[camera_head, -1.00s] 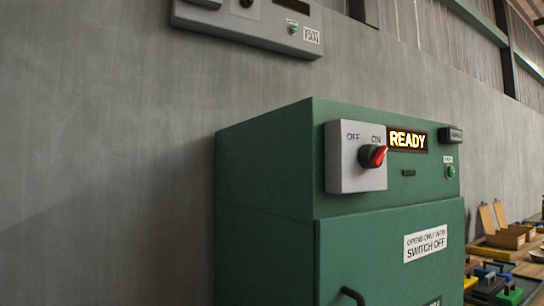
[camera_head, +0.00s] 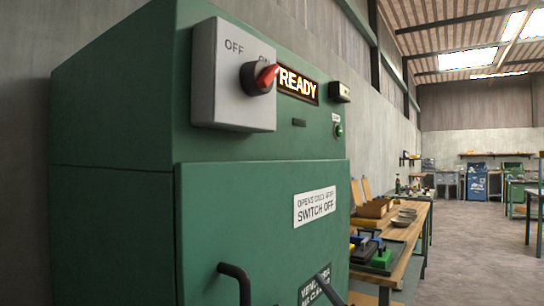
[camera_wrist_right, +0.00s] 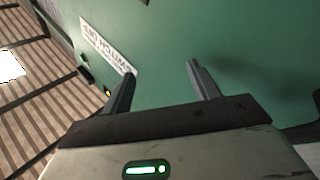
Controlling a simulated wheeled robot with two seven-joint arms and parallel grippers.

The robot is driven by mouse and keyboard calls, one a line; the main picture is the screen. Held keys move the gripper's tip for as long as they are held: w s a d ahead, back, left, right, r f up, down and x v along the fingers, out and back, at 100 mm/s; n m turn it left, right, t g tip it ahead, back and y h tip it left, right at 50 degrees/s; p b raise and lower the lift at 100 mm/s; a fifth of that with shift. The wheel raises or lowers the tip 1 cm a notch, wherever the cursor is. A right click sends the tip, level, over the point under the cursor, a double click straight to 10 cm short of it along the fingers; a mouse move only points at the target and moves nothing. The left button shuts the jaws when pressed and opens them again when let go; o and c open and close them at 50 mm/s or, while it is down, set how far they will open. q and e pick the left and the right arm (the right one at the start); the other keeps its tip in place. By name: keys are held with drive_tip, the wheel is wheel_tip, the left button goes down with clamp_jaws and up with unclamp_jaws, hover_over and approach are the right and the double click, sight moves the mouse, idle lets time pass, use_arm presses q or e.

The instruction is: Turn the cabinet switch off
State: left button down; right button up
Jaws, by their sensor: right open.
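The cabinet switch is a dark knob with a red pointer (camera_head: 265,76) on a grey box (camera_head: 218,75), high on the front of the green cabinet (camera_head: 115,120). The box is marked OFF at left and ON at right. The pointer tilts up and right, towards ON. A display (camera_head: 297,85) beside it is lit and reads READY. My right gripper (camera_wrist_right: 160,82) is open and empty in the right wrist view, in front of the green cabinet face, with a white label (camera_wrist_right: 105,45) near one finger. The switch is not in that view. My left gripper is not in view.
A wooden bench (camera_head: 405,240) with tools and boxes stands to the right. Open floor (camera_head: 480,240) lies beyond it.

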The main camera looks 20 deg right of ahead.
drive_tip(key=s+a+r+n+t+y, duration=0.1)
drive_tip(key=s+a+r+n+y, duration=0.1)
drive_tip(key=r+n+y, duration=0.4)
drive_tip(key=s+a+r+n+t+y, duration=0.1)
drive_tip(key=r+n+y, duration=0.25)
drive_tip(key=r, duration=0.45)
drive_tip(key=s+a+r+n+g+y, duration=0.4)
drive_tip(key=s+r+n+g+y, duration=0.25)
drive_tip(key=n+g, duration=0.65)
drive_tip(key=s+a+r+n+g+y, duration=0.45)
drive_tip(key=s+n+g, duration=0.35)
drive_tip(key=n, duration=0.9)
drive_tip(key=m+t+h, duration=0.3)
drive_tip(key=t+h, duration=0.9)
drive_tip(key=h, duration=0.1)
approach(272, 74)
drive_tip(key=p+x, duration=0.1)
drive_tip(key=x, duration=0.9)
drive_tip(key=shift+p, duration=0.35)
drive_tip(key=shift+s, duration=0.1)
drive_tip(key=shift+c, duration=0.3)
drive_tip(key=c, duration=0.9)
